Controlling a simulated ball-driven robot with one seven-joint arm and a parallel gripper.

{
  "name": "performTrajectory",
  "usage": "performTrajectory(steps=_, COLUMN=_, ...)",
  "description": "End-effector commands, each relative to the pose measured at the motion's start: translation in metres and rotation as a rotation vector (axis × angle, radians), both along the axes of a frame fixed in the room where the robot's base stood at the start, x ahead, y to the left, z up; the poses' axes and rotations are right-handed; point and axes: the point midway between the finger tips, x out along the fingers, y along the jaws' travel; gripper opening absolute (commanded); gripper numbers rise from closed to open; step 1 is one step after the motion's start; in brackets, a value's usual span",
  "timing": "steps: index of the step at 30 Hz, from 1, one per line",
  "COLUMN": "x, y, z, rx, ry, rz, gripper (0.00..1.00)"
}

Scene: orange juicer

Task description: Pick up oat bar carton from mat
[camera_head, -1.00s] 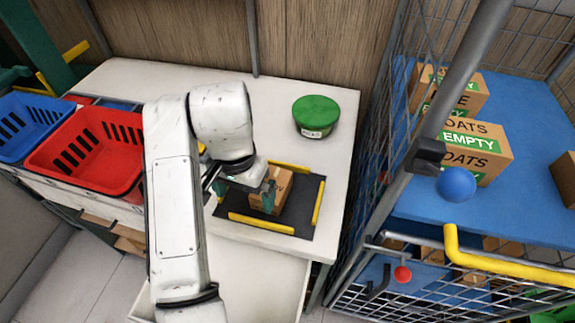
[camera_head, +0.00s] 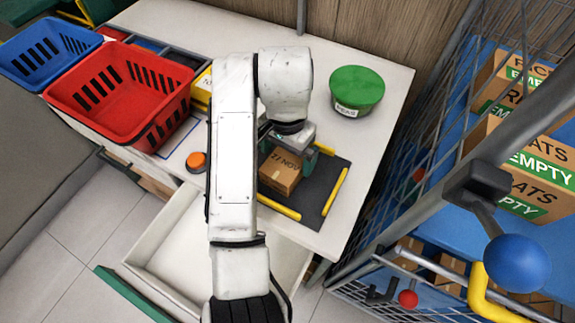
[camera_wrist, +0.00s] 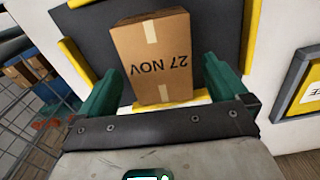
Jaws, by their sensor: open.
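The carton (camera_head: 281,171) is a small brown cardboard box marked "27 NOV". It sits on the dark mat (camera_head: 318,205), which has yellow edge strips, on the white counter. In the wrist view the carton (camera_wrist: 155,57) stands ahead of my gripper (camera_wrist: 164,82), roughly between the lines of its two green fingers. My gripper also shows in the head view (camera_head: 293,152), beside the carton and partly hidden by my arm. The jaws are open and hold nothing. I cannot tell whether a finger touches the carton.
A green-lidded tub (camera_head: 357,90) stands behind the mat. Red (camera_head: 125,95) and blue (camera_head: 50,52) baskets stand at the left. An orange button (camera_head: 196,161) and an open drawer (camera_head: 170,240) lie near my arm. A wire cage with boxes (camera_head: 535,185) stands at the right.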

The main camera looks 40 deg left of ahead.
Motion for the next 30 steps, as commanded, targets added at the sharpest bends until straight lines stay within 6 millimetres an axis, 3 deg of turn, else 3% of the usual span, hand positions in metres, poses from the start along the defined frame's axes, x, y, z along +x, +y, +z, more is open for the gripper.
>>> performTrajectory(steps=9, x=-0.001, y=-0.002, z=-0.040, rx=-0.001, ry=0.002, rz=0.000, gripper=1.00)
performTrajectory(steps=18, x=-0.001, y=-0.002, z=-0.045, rx=0.000, ry=0.001, rz=-0.001, gripper=0.99)
performTrajectory(steps=30, x=-0.001, y=-0.002, z=-0.044, rx=0.000, ry=0.001, rz=0.000, gripper=0.61)
